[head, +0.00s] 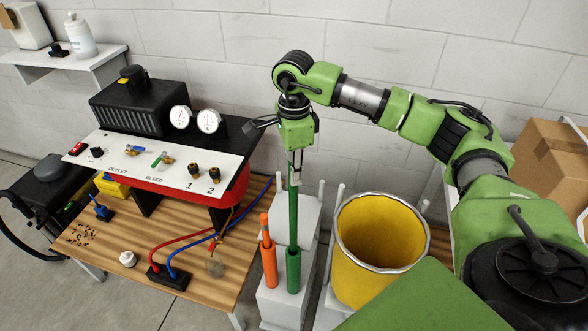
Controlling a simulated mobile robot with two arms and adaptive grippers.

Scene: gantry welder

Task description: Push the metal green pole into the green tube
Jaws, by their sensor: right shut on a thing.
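The green pole (293,215) stands upright, its lower end at or inside the top of the green tube (293,272); I cannot tell how deep it sits. My right gripper (295,178) points down and is shut on the pole near its upper end, above the tube. An orange tube (269,264) with an orange pole (264,224) in it stands just left of the green tube. My left gripper is not in view.
A yellow bin (345,284) with a metal rim stands close right of the tubes. A wooden table (215,289) with a red and white gauge panel (150,163) is on the left. White blocks (297,222) stand behind the pole. A cardboard box (548,165) is at the far right.

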